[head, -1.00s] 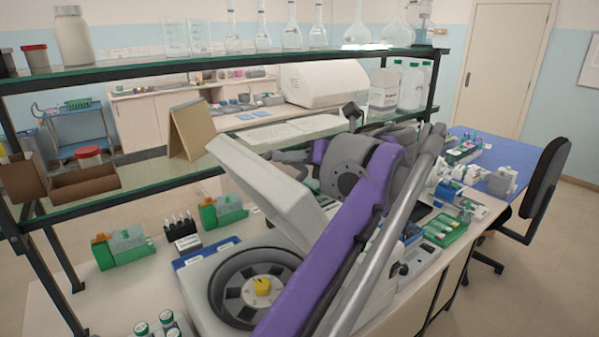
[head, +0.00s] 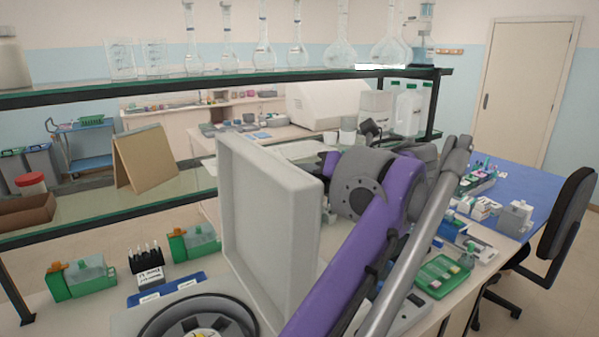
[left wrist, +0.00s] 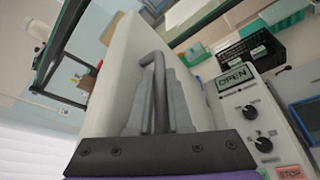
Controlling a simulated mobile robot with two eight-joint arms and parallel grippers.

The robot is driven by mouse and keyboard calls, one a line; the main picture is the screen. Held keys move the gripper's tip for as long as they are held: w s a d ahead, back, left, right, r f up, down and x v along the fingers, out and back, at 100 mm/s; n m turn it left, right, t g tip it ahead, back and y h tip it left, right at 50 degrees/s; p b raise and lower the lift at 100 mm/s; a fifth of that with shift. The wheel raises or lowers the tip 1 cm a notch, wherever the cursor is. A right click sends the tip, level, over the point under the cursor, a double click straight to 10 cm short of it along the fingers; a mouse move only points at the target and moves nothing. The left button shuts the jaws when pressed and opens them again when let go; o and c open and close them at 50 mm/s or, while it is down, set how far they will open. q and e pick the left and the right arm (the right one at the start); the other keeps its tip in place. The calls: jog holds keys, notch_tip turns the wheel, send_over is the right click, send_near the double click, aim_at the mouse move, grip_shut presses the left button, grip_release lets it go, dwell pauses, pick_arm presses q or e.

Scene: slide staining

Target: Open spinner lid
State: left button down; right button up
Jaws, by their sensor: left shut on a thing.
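The spinner lid (head: 270,225) is a pale panel standing nearly upright over the spinner, seen in the head view. The round dark rotor bowl (head: 150,325) shows below it, cut off by the bottom edge. In the left wrist view, the lid (left wrist: 112,62) fills the middle, with a bent grey handle (left wrist: 159,90) on it. My left gripper (left wrist: 158,75) is shut on this handle, one finger on each side. In the head view its fingers are hidden behind the lid and my purple arm. My right gripper is not in view.
The spinner's control panel (left wrist: 255,120) has an OPEN sign, knobs and a STOP label. Green racks (head: 80,278) and a black vial rack (head: 148,270) stand left of the lid. A glass shelf (head: 60,97) with flasks runs above the bench.

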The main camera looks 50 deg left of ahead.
pick_arm(q)
jog(key=shift+s+f, duration=0.15)
jog(key=shift+f, duration=0.05)
jog(key=c, duration=1.1)
grip_release()
jog(key=shift+r, duration=0.1)
jog(key=v, duration=1)
jog(key=shift+d, duration=0.4)
